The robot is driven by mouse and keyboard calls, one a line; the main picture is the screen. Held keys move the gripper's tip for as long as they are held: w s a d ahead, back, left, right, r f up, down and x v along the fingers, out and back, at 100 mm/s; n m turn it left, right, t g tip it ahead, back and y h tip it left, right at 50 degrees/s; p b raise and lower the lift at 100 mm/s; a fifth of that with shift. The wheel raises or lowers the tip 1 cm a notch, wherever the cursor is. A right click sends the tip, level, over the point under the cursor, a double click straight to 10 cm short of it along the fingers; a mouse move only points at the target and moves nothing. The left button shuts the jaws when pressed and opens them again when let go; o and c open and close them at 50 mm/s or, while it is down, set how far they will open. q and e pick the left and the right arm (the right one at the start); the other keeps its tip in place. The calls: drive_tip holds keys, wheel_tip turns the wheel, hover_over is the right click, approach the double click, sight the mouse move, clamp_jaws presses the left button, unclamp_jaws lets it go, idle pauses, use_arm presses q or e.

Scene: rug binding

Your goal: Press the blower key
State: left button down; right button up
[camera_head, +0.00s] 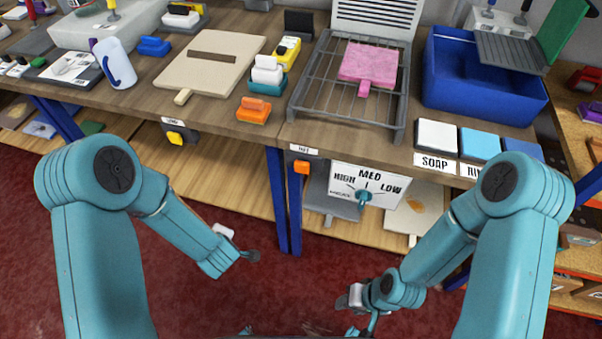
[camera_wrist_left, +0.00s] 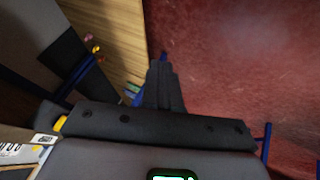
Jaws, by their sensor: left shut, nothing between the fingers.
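Two small keys are on the bench's front edge. An orange key (camera_head: 301,167) sits under a small label left of the HIGH/MED/LOW dial (camera_head: 364,197). A yellow key (camera_head: 175,138) sits under another label farther left. I cannot read either label surely, so I cannot tell which is the blower key. My left gripper (camera_head: 251,256) is in front of and below the bench edge, between the keys and apart from both. Its fingers are shut and empty in the left wrist view (camera_wrist_left: 165,88). My right gripper (camera_head: 352,300) hangs low over the floor, its fingers too small to judge.
A wire rack (camera_head: 297,105) holds a pink pad (camera_head: 370,62) before a white louvred panel (camera_head: 375,15). A blue bin (camera_head: 480,95) stands right of it. A wooden board (camera_head: 180,75) lies to the left. Blue bench legs (camera_head: 283,215) stand near my left gripper; red floor (camera_head: 290,285) is open in front.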

sight(302, 167)
use_arm(q)
drive_tip(key=w+d+r+n+t+y+b, duration=0.2)
drive_tip(key=w+r+n+y+b, duration=0.1)
drive_tip(key=w+r+n+b, duration=0.15)
drive_tip(key=d+r+t+b, duration=0.1)
drive_tip(key=d+r+b, duration=0.1)
drive_tip(key=d, duration=0.3)
drive_tip(key=s+d+r+t+h+b, duration=0.1)
drive_tip(key=d+r+b, duration=0.2)
drive_tip(key=d, duration=0.3)
drive_tip(key=s+d+r+t+b, duration=0.1)
drive_tip(key=d+r+b, duration=0.1)
drive_tip(key=d+b, duration=0.2)
drive_tip(key=shift+s+d+r+n+t, duration=0.15)
drive_tip(key=shift+s+d+n+t, duration=0.2)
drive_tip(key=shift+d, duration=0.75)
use_arm(e)
wheel_tip(302, 167, down, 16)
drive_tip(key=shift+r, duration=0.15)
use_arm(q)
drive_tip(key=shift+w, duration=0.15)
drive_tip(key=w+d+p, duration=0.1)
drive_tip(key=w+d, duration=0.1)
drive_tip(key=w, duration=0.6)
drive_tip(key=shift+w+d, duration=0.15)
drive_tip(key=shift+w, duration=0.1)
use_arm(e)
drive_tip(key=shift+r, duration=0.7)
drive_tip(key=shift+r, duration=0.1)
